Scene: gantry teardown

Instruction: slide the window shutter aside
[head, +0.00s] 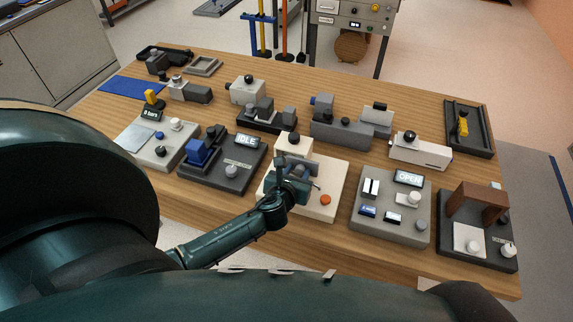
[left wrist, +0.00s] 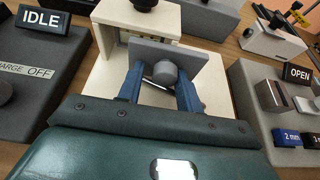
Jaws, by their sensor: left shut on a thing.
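The window shutter is a grey plate (left wrist: 205,66) with a round grey knob (left wrist: 165,72), in the middle of the left wrist view. It stands at the front of a cream housing (left wrist: 140,17) on a cream base (head: 325,180). Part of a pale, marked face shows beside the plate's upper left. My left gripper (head: 291,177) is shut on the shutter knob, with one blue finger on each side of it in the left wrist view (left wrist: 160,85). In the head view the gripper hides much of the plate. My right gripper is out of view.
An orange button (head: 325,199) sits on the base to the right of my gripper. A dark unit with an IDLE sign (head: 247,141) stands to the left, and a grey unit with an OPEN sign (head: 409,178) to the right. Several fixtures stand behind on the wooden table (head: 225,205).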

